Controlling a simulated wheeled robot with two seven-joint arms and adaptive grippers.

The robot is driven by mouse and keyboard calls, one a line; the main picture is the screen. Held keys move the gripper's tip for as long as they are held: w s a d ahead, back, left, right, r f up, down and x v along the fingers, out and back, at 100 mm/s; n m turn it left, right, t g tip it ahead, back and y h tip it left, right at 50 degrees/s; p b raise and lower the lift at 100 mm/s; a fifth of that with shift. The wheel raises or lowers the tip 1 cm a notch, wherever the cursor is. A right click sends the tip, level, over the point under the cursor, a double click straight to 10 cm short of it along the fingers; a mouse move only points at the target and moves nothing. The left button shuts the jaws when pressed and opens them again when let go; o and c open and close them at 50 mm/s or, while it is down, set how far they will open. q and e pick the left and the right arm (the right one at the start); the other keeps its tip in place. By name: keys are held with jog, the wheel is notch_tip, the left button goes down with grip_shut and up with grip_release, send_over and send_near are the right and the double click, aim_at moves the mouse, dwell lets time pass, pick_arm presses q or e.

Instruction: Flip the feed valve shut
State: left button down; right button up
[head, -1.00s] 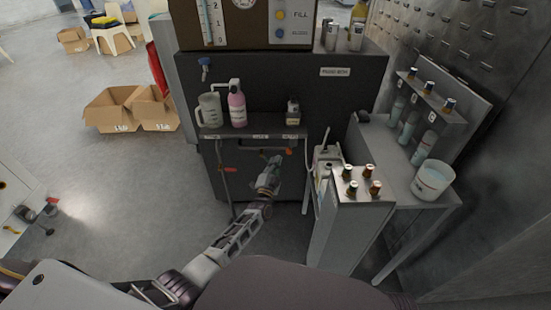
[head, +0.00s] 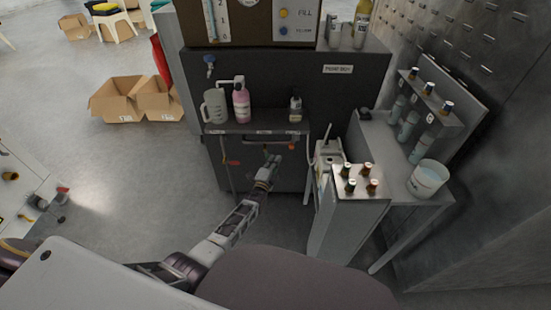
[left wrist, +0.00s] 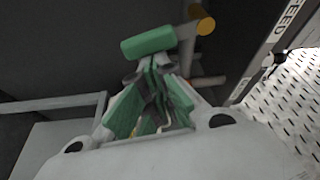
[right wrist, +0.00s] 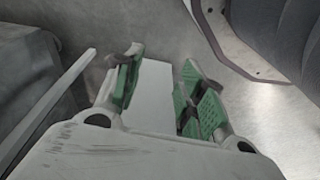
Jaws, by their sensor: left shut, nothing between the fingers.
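The feed valve shows as a green handle (left wrist: 148,42) on a pipe with an orange end in the left wrist view. A FEED label (left wrist: 288,22) stands at upper right there. In the head view the green handle (head: 271,157) is small, below the shelf front. My left gripper (head: 266,173) is there too; its shut, empty fingers (left wrist: 152,68) point at the handle and sit just under it. I cannot tell whether they touch it. My right gripper (right wrist: 160,75) is open, with nothing held; it is not visible in the head view.
The washer shelf (head: 260,128) above my left gripper carries a grey jug (head: 214,106), a pink bottle (head: 241,103) and a small bottle (head: 295,107). A red handle (head: 232,162) lies left of the gripper. A stand with brown bottles (head: 359,190) is at the right.

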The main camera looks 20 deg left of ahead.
pick_arm(q)
jog(key=shift+s+a+f+m+g+p, duration=0.1)
jog(key=shift+a+f+m+g+p, duration=0.15)
jog(key=shift+m, duration=0.25)
jog(key=shift+a+f+m+g+p, duration=0.1)
jog(key=shift+a+m+p, duration=0.15)
jog(key=shift+m, duration=0.25)
jog(key=shift+s+a+f+m+g+p, duration=0.1)
jog(key=shift+a+m+g+p, duration=0.05)
jog(key=shift+m+p, duration=0.3)
pick_arm(e)
notch_tip(320, 180, down, 6)
jog(key=s+d, duration=0.1)
jog(key=d, duration=0.1)
jog(key=shift+s+r, duration=0.15)
pick_arm(q)
jog(key=shift+d, duration=0.1)
